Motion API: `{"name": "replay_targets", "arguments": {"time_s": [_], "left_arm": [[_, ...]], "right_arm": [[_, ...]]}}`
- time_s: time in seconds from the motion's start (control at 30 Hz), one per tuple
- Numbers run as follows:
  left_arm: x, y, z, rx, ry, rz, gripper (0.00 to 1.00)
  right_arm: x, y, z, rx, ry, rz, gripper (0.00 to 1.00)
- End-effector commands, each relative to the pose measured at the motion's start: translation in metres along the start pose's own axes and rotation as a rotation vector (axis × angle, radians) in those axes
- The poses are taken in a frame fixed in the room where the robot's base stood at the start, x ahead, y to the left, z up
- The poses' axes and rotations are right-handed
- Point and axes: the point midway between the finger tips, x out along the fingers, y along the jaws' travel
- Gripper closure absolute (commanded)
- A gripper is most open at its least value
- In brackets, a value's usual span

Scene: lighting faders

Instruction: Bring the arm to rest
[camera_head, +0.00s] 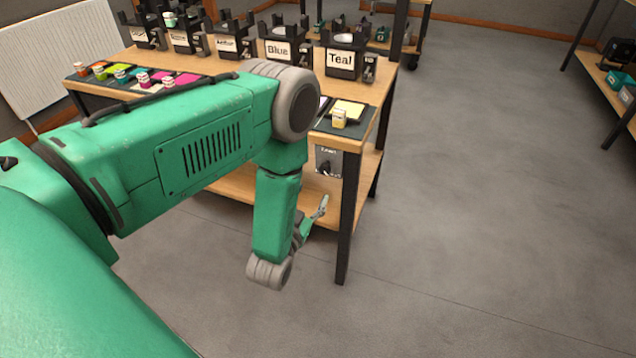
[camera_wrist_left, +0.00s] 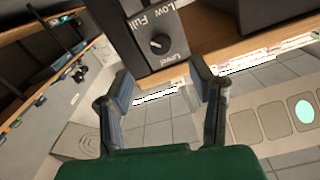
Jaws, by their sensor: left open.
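My left arm comes in from the left in the head view, across the workbench (camera_head: 372,93), and bends down in front of it. My left gripper (camera_head: 320,208) is beside the bench front, below the tabletop. In the left wrist view the left gripper (camera_wrist_left: 165,82) is open, its two fingers apart with nothing between them. A grey panel with a round knob marked "Level" (camera_wrist_left: 159,43) lies just beyond the fingers, apart from them. The same panel shows under the tabletop in the head view (camera_head: 328,160). My right gripper is not in view.
Black holders labelled "Blue" (camera_head: 278,50) and "Teal" (camera_head: 341,62) stand along the bench back. A black table leg (camera_head: 348,220) is close to my gripper.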

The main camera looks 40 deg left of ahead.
Motion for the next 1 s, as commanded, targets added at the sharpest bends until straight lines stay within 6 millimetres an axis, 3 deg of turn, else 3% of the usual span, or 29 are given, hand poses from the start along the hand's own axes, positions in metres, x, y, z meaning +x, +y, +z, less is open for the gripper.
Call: {"name": "replay_targets", "arguments": {"time_s": [0.2, 0.77, 0.9, 1.0], "left_arm": [[-0.017, 0.001, 0.001, -0.001, -0.001, 0.001, 0.51], [-0.018, 0.001, 0.001, -0.001, -0.007, 0.003, 0.51], [-0.028, 0.010, 0.015, -0.013, -0.138, 0.051, 0.51], [-0.054, 0.023, 0.038, -0.028, -0.364, 0.128, 0.51]], "right_arm": [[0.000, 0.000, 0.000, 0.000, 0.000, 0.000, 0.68], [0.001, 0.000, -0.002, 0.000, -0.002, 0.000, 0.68], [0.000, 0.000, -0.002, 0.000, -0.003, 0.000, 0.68], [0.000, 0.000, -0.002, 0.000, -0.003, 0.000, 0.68]]}}
